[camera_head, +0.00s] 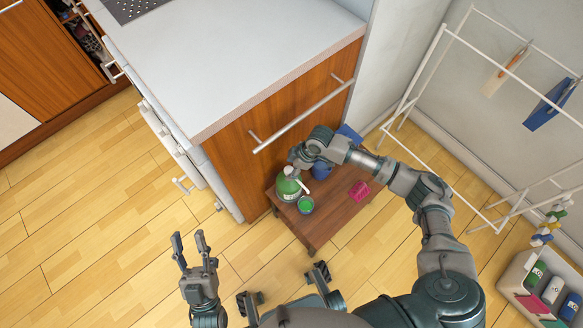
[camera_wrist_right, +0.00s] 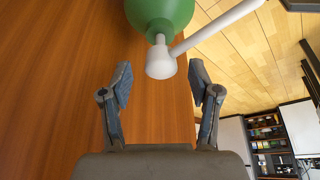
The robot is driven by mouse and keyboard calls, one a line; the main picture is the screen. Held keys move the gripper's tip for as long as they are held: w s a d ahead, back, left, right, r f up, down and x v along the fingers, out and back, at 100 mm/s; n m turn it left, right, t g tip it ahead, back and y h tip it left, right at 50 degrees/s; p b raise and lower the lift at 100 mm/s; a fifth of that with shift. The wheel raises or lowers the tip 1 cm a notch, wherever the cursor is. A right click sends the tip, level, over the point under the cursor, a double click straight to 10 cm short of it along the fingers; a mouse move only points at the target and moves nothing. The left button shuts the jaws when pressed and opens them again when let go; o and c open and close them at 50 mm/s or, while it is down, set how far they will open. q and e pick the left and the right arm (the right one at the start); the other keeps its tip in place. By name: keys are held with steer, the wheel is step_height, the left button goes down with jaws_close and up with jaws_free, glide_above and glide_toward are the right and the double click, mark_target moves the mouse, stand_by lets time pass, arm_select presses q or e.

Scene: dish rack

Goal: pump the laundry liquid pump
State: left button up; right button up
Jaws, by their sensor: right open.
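The laundry liquid pump is a green bottle (camera_head: 287,188) with a white pump head and a thin spout. My left gripper (camera_head: 190,243) is open and empty over the floor, left of the table.
A wooden drawer front with a long handle (camera_head: 301,116) stands right behind the table. A pink item (camera_head: 359,190) and a blue item (camera_head: 322,170) are on the table. A white drying rack (camera_head: 425,75) stands right. A basket with bottles (camera_head: 540,285) is at lower right.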

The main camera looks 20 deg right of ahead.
arm_select(q)
steer(key=shift+r, duration=0.55)
arm_select(e)
steer(key=shift+s+d+r, duration=0.1)
steer(key=shift+d+r, duration=0.05)
steer(key=shift+r, duration=0.25)
arm_select(q)
step_height(320, 180, up, 7)
steer(key=p, duration=0.5)
steer(key=shift+s+t+h, duration=0.3)
steer(key=shift+s+t, duration=0.05)
steer(key=shift+t, duration=0.05)
arm_select(e)
steer(key=v, duration=0.6)
